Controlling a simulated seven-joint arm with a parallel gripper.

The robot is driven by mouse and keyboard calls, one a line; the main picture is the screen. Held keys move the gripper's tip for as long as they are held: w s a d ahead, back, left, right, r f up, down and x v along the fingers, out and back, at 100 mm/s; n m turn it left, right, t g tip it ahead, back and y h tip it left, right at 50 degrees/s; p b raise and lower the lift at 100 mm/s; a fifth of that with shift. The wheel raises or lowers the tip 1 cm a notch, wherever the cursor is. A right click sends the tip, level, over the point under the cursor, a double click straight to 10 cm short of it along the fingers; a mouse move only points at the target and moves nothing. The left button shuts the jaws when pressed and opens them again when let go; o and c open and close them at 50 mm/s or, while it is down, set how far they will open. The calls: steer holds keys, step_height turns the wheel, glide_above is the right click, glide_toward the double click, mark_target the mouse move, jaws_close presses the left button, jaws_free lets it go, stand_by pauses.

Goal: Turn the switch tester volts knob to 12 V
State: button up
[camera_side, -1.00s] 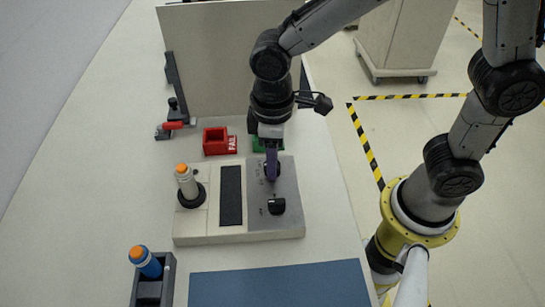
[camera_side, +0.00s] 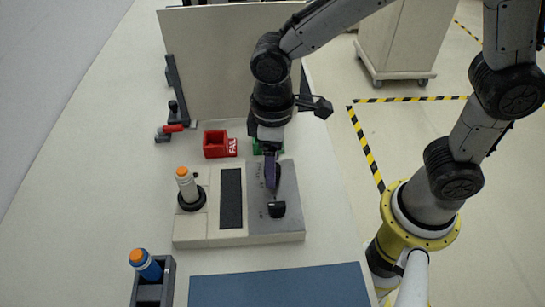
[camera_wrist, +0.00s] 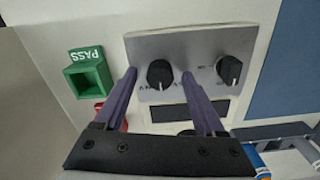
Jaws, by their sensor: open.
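The switch tester (camera_side: 205,236) is a pale box with a grey panel (camera_side: 287,224) on its right side. The panel carries two black knobs. My gripper (camera_side: 271,186) is open, with purple fingers pointing down at the far knob, one on each side. Contact cannot be told. The panel lettering is too small to read, so which knob is volts is unclear.
A white cylinder with an orange top (camera_side: 186,184) stands on the tester's left. A red FAIL bin (camera_side: 217,144) and green PASS bin (camera_wrist: 88,74) stand behind. A blue cylinder (camera_side: 146,264) sits in a dark holder at front left. A blue mat (camera_side: 280,287) lies in front.

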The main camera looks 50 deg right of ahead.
step_height(320, 180, up, 14)
stand_by(0.6)
steer(key=shift+d, duration=0.1)
steer(key=s+d+r+m+t, duration=0.2)
steer(key=s+d+r+m, duration=0.15)
steer(key=d, duration=0.65)
steer(key=s+d+f+m+t, duration=0.3)
steer(key=s+d+f, duration=0.3)
steer(key=s, duration=0.2)
steer(key=shift+d+f+t, duration=0.2)
steer(key=shift+d+t, duration=0.05)
steer(key=shift+t, duration=0.05)
